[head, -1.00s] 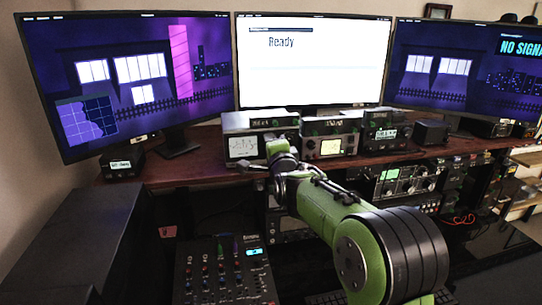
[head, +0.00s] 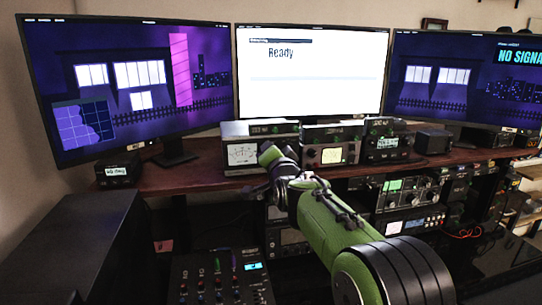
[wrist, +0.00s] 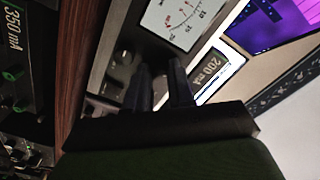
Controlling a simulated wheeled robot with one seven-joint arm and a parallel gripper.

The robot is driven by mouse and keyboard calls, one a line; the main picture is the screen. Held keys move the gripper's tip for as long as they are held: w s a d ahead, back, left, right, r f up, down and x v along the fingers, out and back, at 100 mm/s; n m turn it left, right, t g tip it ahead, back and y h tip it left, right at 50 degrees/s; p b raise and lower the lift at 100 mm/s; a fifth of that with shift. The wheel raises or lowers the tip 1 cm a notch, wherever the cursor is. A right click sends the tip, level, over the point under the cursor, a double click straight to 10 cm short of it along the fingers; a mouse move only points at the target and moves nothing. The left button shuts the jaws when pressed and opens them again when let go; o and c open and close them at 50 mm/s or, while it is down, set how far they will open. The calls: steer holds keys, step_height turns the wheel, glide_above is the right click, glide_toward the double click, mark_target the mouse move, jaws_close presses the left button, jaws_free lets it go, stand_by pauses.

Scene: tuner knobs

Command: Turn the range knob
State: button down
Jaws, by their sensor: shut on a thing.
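The meter box (head: 237,128) with a white needle dial stands on the desk shelf, left of the middle; its dial (wrist: 182,20) also shows turned sideways at the top of the wrist view. My gripper (head: 268,154) is at the right part of its front panel. In the wrist view, the two dark fingers (wrist: 160,74) reach the panel below the dial and are shut on a knob. I take it as the range knob; it is hidden between the fingers and its label and pointer cannot be read. Another dark knob (wrist: 123,60) shows to their left.
A radio with a yellowish screen (head: 331,155) stands close on the right, with more boxes (head: 386,143) beyond. A small display reading 200 mA (wrist: 207,72) is by the fingers. Monitors (head: 312,75) stand behind. A mixer (head: 220,282) lies low in front.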

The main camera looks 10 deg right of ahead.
steer(key=shift+f, duration=0.1)
stand_by(0.3)
steer(key=c, duration=1)
jaws_free()
steer(key=s, duration=1.5)
steer(key=shift+s+b, duration=0.35)
steer(key=shift+s, duration=0.05)
